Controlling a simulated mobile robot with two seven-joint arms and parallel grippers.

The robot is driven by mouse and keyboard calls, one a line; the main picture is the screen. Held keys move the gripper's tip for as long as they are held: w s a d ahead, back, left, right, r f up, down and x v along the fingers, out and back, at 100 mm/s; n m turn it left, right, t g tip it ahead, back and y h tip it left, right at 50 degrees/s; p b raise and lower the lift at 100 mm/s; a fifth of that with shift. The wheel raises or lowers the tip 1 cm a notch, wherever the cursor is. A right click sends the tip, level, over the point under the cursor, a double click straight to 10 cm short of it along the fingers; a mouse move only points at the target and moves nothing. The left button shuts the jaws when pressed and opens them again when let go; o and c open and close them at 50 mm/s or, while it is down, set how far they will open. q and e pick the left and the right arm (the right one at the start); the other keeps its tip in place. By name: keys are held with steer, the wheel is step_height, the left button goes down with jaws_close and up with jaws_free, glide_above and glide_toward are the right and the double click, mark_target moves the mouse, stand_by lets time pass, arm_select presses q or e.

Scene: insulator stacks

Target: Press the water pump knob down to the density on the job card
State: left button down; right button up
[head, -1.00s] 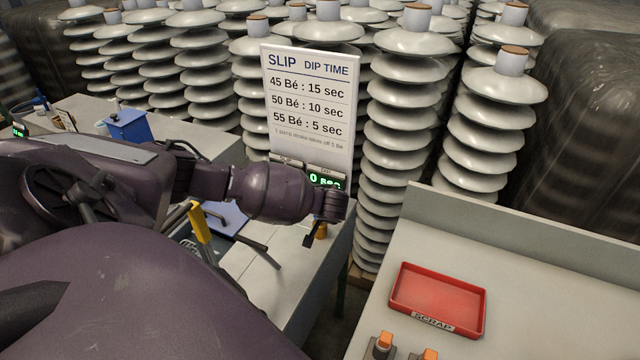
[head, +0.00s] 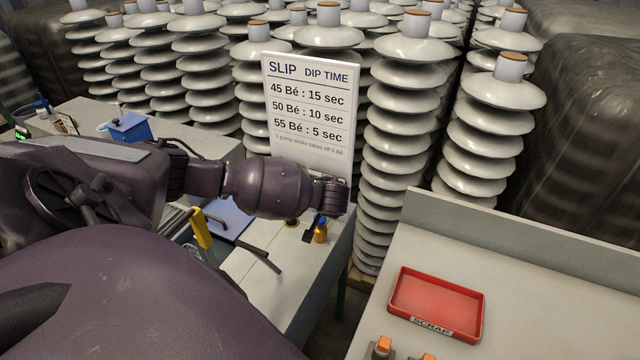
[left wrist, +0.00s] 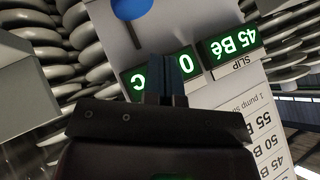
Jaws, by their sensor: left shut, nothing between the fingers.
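My left gripper (head: 310,233) is at the end of my arm, over the far bench and in front of the sign. Its fingers show together in the left wrist view (left wrist: 167,75), shut and empty. A round blue knob (left wrist: 130,8) on a dark stem, apparently the pump knob, is at the top of the left wrist view, apart from the fingers. A green display (left wrist: 232,43) marked SLIP reads 45 Bé, upside down. A second display (left wrist: 183,65) shows 0, partly hidden by the fingers. I see no separate job card.
The dip-time sign (head: 311,105) lists 45, 50 and 55 Bé with times. An orange-yellow object (head: 321,231) stands beside my gripper on the bench. A red scrap tray (head: 437,304) lies on the nearer bench. Insulator stacks (head: 394,140) stand close behind the sign.

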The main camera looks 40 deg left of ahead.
arm_select(q)
steer(key=shift+r, duration=1.3)
stand_by(1.6)
steer(key=s+a+f+n+g+h, duration=0.1)
steer(key=s+a+f+g+h, duration=0.15)
steer(key=s+a, duration=0.3)
steer(key=w+d+r+t+h, duration=0.4)
steer(key=w+r+h, duration=0.1)
steer(key=h, duration=0.4)
steer(key=shift+w+d+r+t+h, duration=0.2)
steer(key=shift+r+t+h, duration=0.15)
steer(key=shift+r, duration=0.35)
arm_select(e)
steer(key=shift+s+f, duration=0.25)
steer(key=shift+f, duration=0.1)
